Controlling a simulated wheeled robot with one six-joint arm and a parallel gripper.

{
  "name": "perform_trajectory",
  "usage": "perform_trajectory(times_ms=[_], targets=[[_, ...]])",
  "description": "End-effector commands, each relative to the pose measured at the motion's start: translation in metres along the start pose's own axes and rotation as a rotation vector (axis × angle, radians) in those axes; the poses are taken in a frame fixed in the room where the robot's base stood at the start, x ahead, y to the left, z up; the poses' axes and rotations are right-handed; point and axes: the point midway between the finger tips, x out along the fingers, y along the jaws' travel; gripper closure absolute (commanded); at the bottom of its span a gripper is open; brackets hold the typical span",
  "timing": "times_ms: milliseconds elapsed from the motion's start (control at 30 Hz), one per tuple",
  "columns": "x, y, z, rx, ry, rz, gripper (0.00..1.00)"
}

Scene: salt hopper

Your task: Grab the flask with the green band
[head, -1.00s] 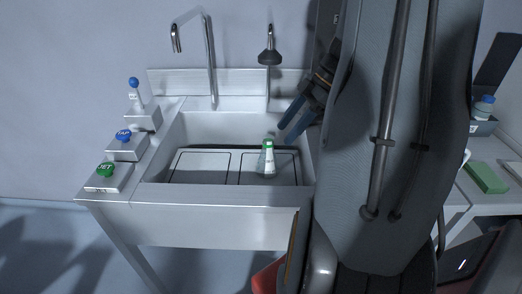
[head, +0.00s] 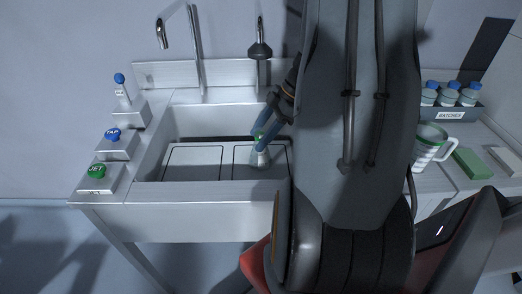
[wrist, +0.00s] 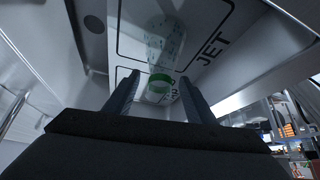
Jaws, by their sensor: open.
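The flask with the green band (head: 260,157) stands in the right part of the sink, on the right-hand floor panel. In the wrist view the clear flask (wrist: 160,50) shows with its green band around the neck, between and beyond my two fingers. My gripper (head: 265,139) is open and reaches down into the sink at the flask's neck. In the head view my fingers partly hide the flask's top. I cannot tell whether a finger touches it.
The steel sink (head: 190,198) has walls around the flask. A tap (head: 195,50) and a dark spray head (head: 259,50) rise behind it. Green JET (head: 97,171) and blue TAP (head: 112,134) buttons stand at left. A BATCHES rack (head: 450,114), a mug (head: 430,146) and a green block (head: 472,163) are at right.

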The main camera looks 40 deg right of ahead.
Motion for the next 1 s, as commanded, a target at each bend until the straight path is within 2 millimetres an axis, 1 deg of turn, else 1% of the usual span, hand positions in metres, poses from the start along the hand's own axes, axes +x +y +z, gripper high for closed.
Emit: perform_trajectory(times_ms=[200,267,300,367,500,833,1000], targets=[[0.0014,0.0002,-0.0005,-0.001,0.000,0.000,0.50],[0.0014,0.0002,-0.0006,-0.001,0.000,-0.001,0.60],[0.0014,0.0002,-0.0007,-0.001,0.000,-0.001,0.67],[0.0013,0.0003,-0.0007,-0.002,0.000,-0.001,0.77],[0.0013,0.0002,-0.0007,-0.002,0.000,-0.001,1.00],[0.0000,0.0005,-0.0014,-0.002,0.000,0.000,1.00],[-0.0079,0.0012,-0.0063,-0.003,-0.001,0.002,1.00]])
